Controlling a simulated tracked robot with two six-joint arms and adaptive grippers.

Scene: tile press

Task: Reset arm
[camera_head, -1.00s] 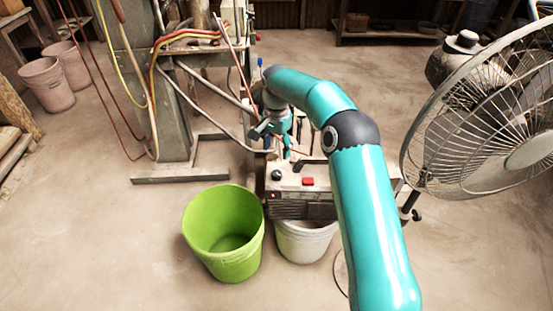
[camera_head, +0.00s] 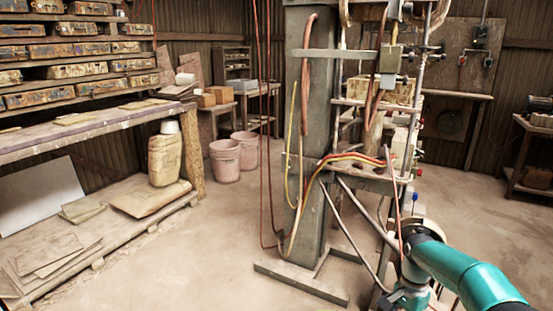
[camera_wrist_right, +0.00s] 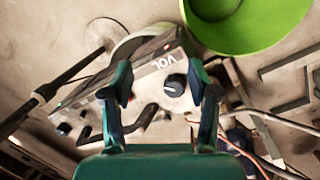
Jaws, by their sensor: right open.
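My right arm, in teal and black, enters the head view at the lower right. Its gripper (camera_head: 405,299) is at the bottom edge, partly cut off, in front of the press. In the right wrist view the right gripper (camera_wrist_right: 166,90) has its two fingers spread wide with nothing held between them. Beyond the fingers is a pale control box (camera_wrist_right: 150,73) with "VOL" lettering and a dark knob (camera_wrist_right: 174,86). I cannot tell how far the fingertips are from the box. My left gripper is in neither view.
The tile press (camera_head: 307,150) with hoses stands at the centre. A wooden bench (camera_head: 100,131) and tile shelves are at left, pink buckets (camera_head: 225,161) behind. A green bucket (camera_wrist_right: 250,32) is near the box. Open floor (camera_head: 220,240) lies between bench and press.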

